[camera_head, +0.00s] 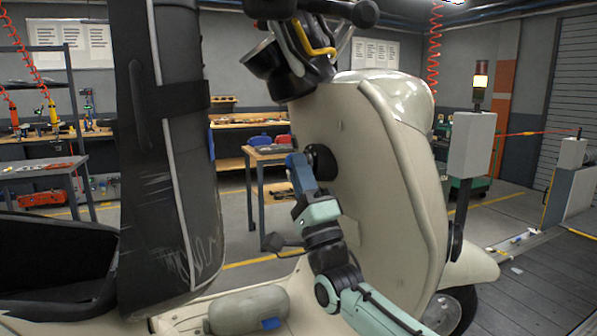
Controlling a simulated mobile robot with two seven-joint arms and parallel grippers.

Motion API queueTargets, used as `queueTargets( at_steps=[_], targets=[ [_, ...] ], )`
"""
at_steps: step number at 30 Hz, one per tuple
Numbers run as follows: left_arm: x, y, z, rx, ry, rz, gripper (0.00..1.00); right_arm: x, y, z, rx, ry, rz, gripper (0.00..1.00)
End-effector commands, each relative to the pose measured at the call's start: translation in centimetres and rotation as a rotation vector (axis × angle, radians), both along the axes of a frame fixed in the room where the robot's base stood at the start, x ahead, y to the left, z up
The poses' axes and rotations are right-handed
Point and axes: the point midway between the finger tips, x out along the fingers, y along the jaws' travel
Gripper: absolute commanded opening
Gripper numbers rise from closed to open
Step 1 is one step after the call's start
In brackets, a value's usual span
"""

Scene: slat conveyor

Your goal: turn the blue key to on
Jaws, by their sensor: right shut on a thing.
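A cream scooter (375,190) stands in front of me, its leg shield facing me. A round black lock (322,163) sits on the inner side of the shield. My right gripper (297,168) is at the lock, its arm coming up from the lower right. It is shut on the blue key (292,159), of which a small blue part shows at the jaws, beside the lock. The gripper hides much of the key, and I cannot tell the key's turn angle. My left gripper is not in view.
A tall black scuffed seat (165,150) stands upright at left, close to the work area. The handlebar (300,50) with cables is above the lock. A grey box post with a lamp (472,140) stands at right. Workbenches (245,122) are behind.

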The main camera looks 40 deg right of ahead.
Motion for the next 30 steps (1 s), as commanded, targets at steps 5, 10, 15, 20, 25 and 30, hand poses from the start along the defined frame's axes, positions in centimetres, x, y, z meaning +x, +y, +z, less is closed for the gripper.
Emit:
queueTargets(
  at_steps=[5,10,15,20,25,30],
  targets=[
    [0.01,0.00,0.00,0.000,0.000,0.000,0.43,-0.24,-0.74,-0.01,0.004,-0.001,-0.012,0.00],
    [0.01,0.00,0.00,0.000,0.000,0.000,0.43,-0.31,-0.88,0.01,0.005,-0.001,-0.011,0.00],
    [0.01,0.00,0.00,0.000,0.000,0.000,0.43,-0.33,-0.91,0.03,0.005,-0.002,-0.012,0.00],
    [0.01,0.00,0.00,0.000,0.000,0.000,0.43,-0.35,-0.93,0.05,0.005,-0.002,-0.012,0.00],
    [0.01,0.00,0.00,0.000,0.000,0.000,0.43,-0.36,-0.93,0.07,0.004,-0.002,-0.013,0.00],
    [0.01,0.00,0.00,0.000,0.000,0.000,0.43,-0.37,-0.94,0.08,0.004,-0.002,-0.013,0.33]
  ],
)
